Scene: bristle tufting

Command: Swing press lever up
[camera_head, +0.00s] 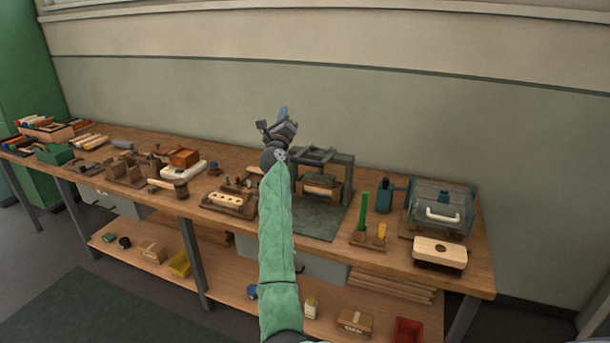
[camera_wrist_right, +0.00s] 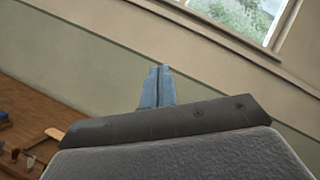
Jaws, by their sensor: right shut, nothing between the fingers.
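The press (camera_head: 347,178) is a dark grey frame with a wooden block inside it, standing on the bench right of centre. My right arm crosses in front of its left side. My right gripper (camera_head: 283,111) is raised above and left of the press frame, with its blue fingers pointing up toward the wall. In the right wrist view its blue fingertips (camera_wrist_right: 158,70) are together with nothing between them. I cannot pick out the press lever clearly; the area beside the frame is partly hidden by my wrist and forearm. My left gripper is not in view.
The wooden bench (camera_head: 225,157) runs along the wall. Left of the press are wooden fixtures and a holed block (camera_head: 227,200). Space above the bench is clear.

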